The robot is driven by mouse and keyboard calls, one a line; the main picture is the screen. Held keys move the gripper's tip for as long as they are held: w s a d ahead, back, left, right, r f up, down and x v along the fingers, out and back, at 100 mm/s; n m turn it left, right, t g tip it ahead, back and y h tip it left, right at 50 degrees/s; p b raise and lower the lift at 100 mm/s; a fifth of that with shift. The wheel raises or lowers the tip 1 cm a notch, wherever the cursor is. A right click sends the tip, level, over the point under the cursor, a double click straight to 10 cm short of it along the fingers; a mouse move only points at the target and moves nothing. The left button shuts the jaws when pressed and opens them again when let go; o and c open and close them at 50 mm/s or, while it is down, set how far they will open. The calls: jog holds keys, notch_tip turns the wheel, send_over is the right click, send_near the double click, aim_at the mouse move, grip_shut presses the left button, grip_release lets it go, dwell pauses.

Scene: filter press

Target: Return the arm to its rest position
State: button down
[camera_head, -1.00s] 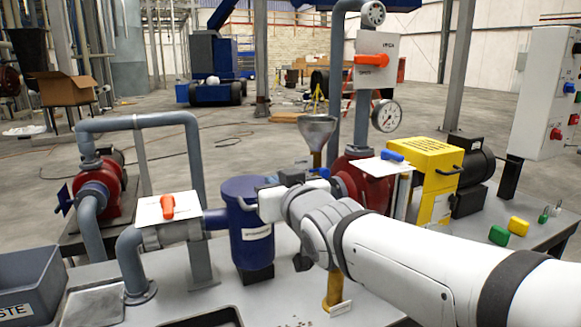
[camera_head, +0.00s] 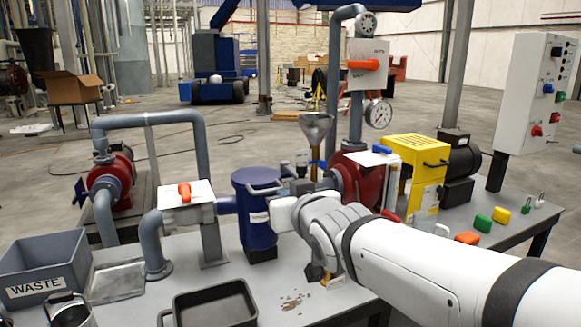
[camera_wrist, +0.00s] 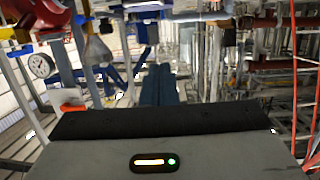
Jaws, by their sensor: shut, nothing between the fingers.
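My white arm reaches in from the lower right of the head view, over the bench. Its wrist is beside the blue strainer pot (camera_head: 256,214), in front of the red pump (camera_head: 352,182). My gripper is mostly hidden behind the wrist in the head view. In the wrist view the dark fingers of my gripper (camera_wrist: 159,72) lie together with nothing between them, pointing out over the hall. The grey gripper body with a small lit indicator fills the bottom of that view.
A steel funnel (camera_head: 315,127), a pressure gauge (camera_head: 379,114) and the yellow guard (camera_head: 419,160) stand close around the wrist. A grey waste bin (camera_head: 44,262) and a dark tray (camera_head: 213,306) are at the front left. A control box (camera_head: 537,95) stands right.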

jog(key=s+d+r+m+g+h+p, duration=0.1)
jog(key=s+d+m+g+h+p, duration=0.3)
jog(key=s+d+g+p, duration=0.8)
jog(key=s+d+h+p, duration=0.1)
jog(key=s+d+p, duration=0.2)
jog(key=s+p, duration=0.4)
jog(key=shift+d+h+p, duration=0.3)
jog(key=shift+p, duration=1.2)
jog(key=c, duration=2.1)
grip_release()
jog(key=shift+r, duration=0.1)
